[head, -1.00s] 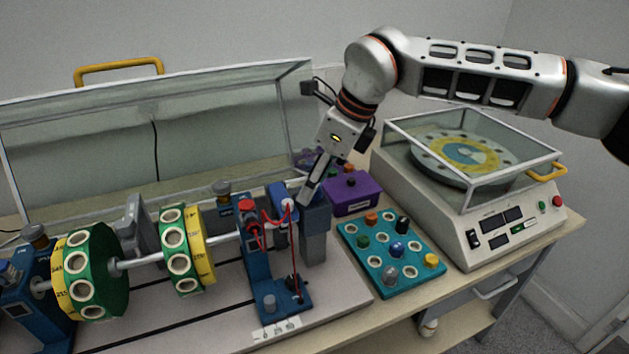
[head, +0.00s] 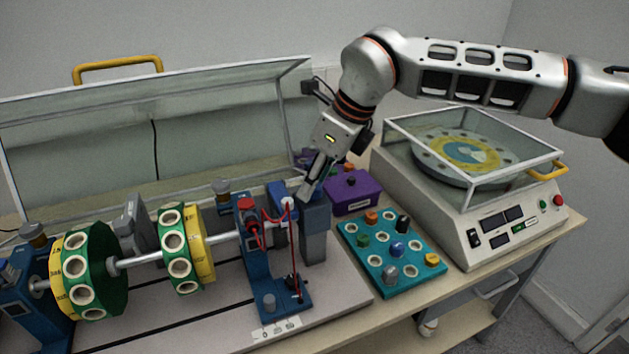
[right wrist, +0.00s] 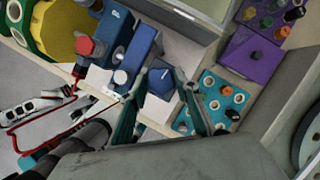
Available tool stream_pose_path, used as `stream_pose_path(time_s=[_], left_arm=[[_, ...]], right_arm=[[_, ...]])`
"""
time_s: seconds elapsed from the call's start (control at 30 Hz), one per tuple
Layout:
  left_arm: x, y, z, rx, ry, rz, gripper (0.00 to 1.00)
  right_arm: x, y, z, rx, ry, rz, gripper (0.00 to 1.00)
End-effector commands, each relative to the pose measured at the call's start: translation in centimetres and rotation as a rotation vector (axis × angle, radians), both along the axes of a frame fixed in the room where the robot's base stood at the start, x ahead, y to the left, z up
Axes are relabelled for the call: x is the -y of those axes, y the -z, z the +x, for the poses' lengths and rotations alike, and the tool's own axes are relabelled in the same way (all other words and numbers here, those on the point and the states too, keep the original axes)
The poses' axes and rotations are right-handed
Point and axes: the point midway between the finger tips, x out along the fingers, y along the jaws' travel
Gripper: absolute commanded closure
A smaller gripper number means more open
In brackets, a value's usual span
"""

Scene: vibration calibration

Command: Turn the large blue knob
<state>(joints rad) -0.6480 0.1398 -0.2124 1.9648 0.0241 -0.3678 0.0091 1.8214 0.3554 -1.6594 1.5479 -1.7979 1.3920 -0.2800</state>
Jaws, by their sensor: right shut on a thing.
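The large blue knob (right wrist: 160,81) shows in the right wrist view as a blue, faceted top between my two fingers. My right gripper (right wrist: 163,80) is shut on it, with one finger on each side. In the head view my right gripper (head: 306,191) points down onto the top of a blue-grey block (head: 315,228) at the right end of the shaft rig, and its fingers largely hide the knob there. My left gripper is in neither view.
A purple box (head: 353,193) and a teal panel (head: 380,270) with several small knobs lie right of the block. A beige machine (head: 470,240) stands at the right. Green-yellow discs (head: 181,262) sit on the shaft, with a clear cover (head: 200,140) behind.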

Motion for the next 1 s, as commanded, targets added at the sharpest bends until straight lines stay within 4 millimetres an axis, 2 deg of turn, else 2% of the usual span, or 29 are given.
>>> stream_pose_path(time_s=[0.47, 0.7, 1.0], left_arm=[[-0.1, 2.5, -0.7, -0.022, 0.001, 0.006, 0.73], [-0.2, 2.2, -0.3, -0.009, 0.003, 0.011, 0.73], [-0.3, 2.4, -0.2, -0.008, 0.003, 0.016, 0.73]], right_arm=[[-0.3, 0.1, -0.2, 0.002, 0.41, -0.001, 0.91], [-0.3, 0.1, -0.3, 0.002, 0.63, -0.001, 0.91], [-0.5, 0.0, -0.3, 0.002, 0.831, 0.0, 0.91]])
